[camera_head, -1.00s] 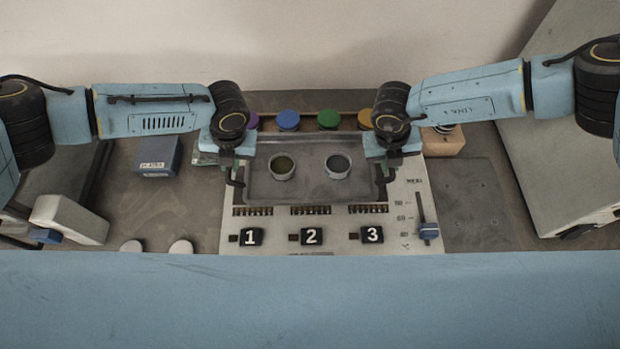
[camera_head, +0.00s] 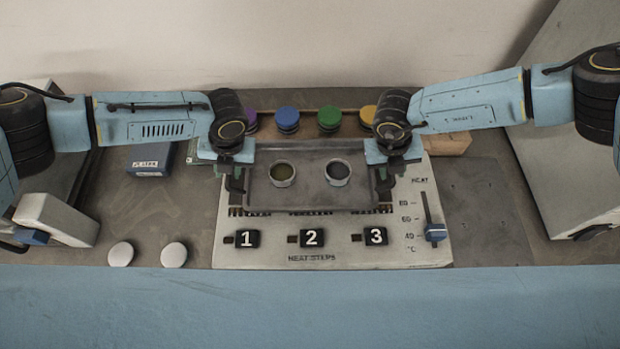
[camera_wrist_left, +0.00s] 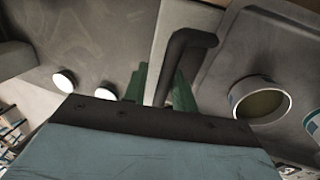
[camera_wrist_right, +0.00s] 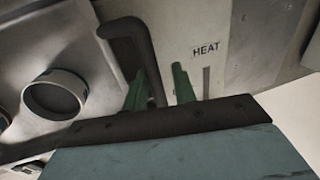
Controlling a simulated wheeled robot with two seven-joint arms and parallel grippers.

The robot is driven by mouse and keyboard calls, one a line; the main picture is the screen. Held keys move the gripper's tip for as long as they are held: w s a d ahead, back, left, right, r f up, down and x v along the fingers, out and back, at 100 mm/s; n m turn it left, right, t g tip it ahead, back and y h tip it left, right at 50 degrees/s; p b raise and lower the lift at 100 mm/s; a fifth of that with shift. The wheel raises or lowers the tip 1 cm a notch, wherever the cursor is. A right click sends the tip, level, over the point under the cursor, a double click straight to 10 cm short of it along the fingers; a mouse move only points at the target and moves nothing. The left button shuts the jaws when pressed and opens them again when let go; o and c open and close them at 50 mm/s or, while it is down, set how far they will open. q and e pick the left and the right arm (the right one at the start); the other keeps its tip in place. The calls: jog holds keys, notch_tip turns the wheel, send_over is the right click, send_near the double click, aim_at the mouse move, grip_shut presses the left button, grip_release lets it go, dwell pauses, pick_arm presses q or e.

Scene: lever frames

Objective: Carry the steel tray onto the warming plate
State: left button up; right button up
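The grey steel tray (camera_head: 310,198) is in the middle of the head view, level, carrying two round metal cups. The pale heating unit (camera_head: 330,257) with numbered black buttons and a heat slider lies beneath and in front of it; I take it for the warming plate. I cannot tell whether the tray touches it. My left gripper (camera_head: 236,184) is at the tray's left end; its green fingers straddle the dark handle (camera_wrist_left: 172,72) and look shut on it. My right gripper (camera_head: 385,182) likewise holds the right handle (camera_wrist_right: 135,42). The exact finger contacts are hard to see.
Several coloured round knobs (camera_head: 288,120) stand behind the tray. A blue box (camera_head: 150,158) and two white discs (camera_head: 121,254) are at left. A wooden block (camera_head: 448,144) and a flat dark patch (camera_head: 476,210) are at right. Large grey housings bound both sides.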

pick_arm(q)
jog(key=shift+o, duration=0.5)
jog(key=shift+d, duration=0.15)
pick_arm(e)
jog(key=shift+o, duration=0.5)
jog(key=shift+a, duration=0.15)
pick_arm(q)
jog(key=shift+r, duration=0.1)
jog(key=shift+d+r, duration=0.1)
jog(key=shift+r, duration=0.15)
pick_arm(e)
jog(key=shift+a+r, duration=0.1)
jog(key=shift+r, duration=0.1)
pick_arm(q)
jog(key=v, duration=1.1)
jog(key=shift+r, duration=0.15)
pick_arm(e)
jog(key=v, duration=1.1)
jog(key=shift+r, duration=0.35)
pick_arm(q)
jog(key=shift+s, duration=0.1)
pick_arm(e)
jog(key=shift+s+f, duration=0.1)
jog(key=shift+s, duration=0.05)
